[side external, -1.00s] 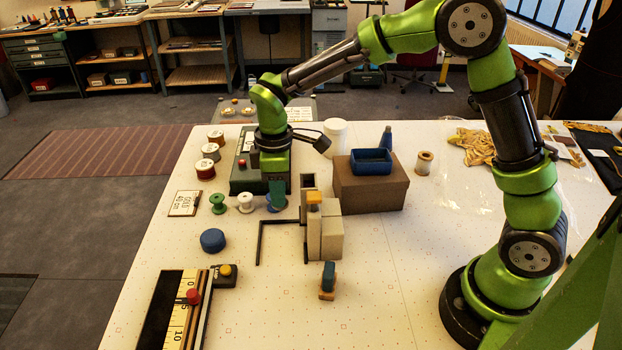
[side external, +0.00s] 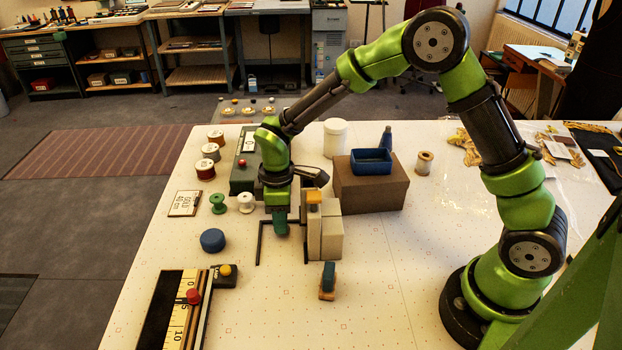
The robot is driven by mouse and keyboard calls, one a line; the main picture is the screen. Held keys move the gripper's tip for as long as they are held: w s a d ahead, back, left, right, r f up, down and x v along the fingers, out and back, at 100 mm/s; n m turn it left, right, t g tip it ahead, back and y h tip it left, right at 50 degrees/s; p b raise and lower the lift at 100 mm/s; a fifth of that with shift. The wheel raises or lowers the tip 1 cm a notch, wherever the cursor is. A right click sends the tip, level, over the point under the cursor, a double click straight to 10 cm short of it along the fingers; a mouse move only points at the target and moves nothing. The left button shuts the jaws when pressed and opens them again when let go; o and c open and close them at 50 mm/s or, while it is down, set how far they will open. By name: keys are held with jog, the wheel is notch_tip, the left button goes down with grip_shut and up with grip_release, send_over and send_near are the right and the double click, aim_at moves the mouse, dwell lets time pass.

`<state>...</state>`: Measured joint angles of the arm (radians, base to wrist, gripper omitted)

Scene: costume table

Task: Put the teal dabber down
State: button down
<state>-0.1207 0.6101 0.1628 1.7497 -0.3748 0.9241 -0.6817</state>
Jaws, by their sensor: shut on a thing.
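My gripper (side external: 280,212) points down over the middle of the table and is shut on the teal dabber (side external: 281,230). Only the dabber's rounded lower part shows below the jaws; the rest is hidden by them. It looks upright. It is within the black L-shaped bracket (side external: 259,243) on the table, just left of the beige block device with a yellow top (side external: 327,238). I cannot tell whether its lower end touches the table.
A blue round pad (side external: 213,240) lies to the left, with green (side external: 217,203) and white (side external: 246,202) spools behind. A brown box (side external: 371,188) carries a blue tray (side external: 371,161). The front right table is clear.

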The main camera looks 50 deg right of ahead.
jog(key=shift+f, duration=0.45)
jog(key=c, duration=0.9)
grip_release()
notch_tip(320, 180, up, 13)
jog(key=s+d+r+m+t, duration=0.2)
jog(key=s+r+m, duration=0.1)
jog(key=s, duration=0.3)
jog(key=s+d+r+m+t+y, duration=0.1)
jog(key=s+d+r+m+t, duration=0.1)
jog(key=s+m, duration=0.3)
jog(key=s+d+r+m+t+y, duration=0.1)
jog(key=s+d+r+m+t, duration=0.2)
jog(key=s, duration=0.5)
jog(key=shift+d+r+m, duration=0.2)
jog(key=shift+r+m, duration=0.65)
jog(key=shift+m, duration=0.25)
